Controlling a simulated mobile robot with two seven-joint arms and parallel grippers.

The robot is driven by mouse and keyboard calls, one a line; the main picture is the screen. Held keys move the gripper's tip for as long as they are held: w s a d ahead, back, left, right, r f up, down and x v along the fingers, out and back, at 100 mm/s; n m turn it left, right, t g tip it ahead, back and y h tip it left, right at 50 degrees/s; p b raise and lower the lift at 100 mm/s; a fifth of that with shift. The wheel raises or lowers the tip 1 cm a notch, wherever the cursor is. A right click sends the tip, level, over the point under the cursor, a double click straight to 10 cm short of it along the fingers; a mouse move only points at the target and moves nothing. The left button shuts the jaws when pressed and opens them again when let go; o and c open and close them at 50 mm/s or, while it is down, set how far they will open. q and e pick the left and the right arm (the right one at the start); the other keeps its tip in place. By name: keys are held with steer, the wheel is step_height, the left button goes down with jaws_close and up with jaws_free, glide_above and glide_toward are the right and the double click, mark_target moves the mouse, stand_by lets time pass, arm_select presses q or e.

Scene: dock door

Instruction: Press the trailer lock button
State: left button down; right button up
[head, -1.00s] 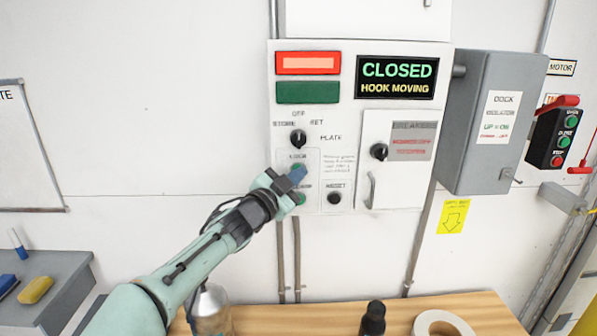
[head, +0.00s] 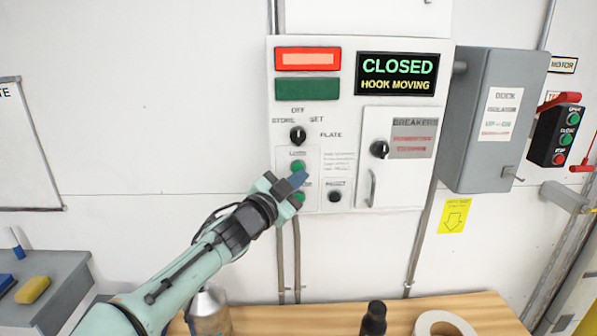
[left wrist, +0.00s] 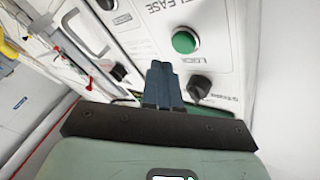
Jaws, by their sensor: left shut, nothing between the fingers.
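The green lock button (head: 298,166) sits under its "LOCK" label on the white control panel (head: 345,95). My left gripper (head: 299,180) is shut and empty, its blue fingertips just below this button in the head view. A second green button (head: 299,197) lies below, partly hidden by the gripper. In the left wrist view the lock button (left wrist: 185,42) shows whole, right of and apart from the closed fingertips (left wrist: 158,72). The display (head: 398,76) reads "CLOSED" and "HOOK MOVING". The red lamp (head: 308,60) is lit; the green lamp (head: 307,90) is dark. My right gripper is out of view.
A selector knob (head: 298,135) is above the lock button, and a black button (head: 335,196) is at its lower right. A grey box (head: 487,120) juts out at right. Below, a wooden table (head: 290,318) holds bottles and a tape roll (head: 444,325).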

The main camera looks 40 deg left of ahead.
arm_select(q)
steer(key=shift+s+d+b, duration=0.25)
steer(key=shift+s+d, duration=0.35)
steer(key=shift+s, duration=0.15)
steer(key=shift+s+d+b, duration=0.25)
steer(key=shift+s+d, duration=0.3)
steer(key=shift+s, duration=0.2)
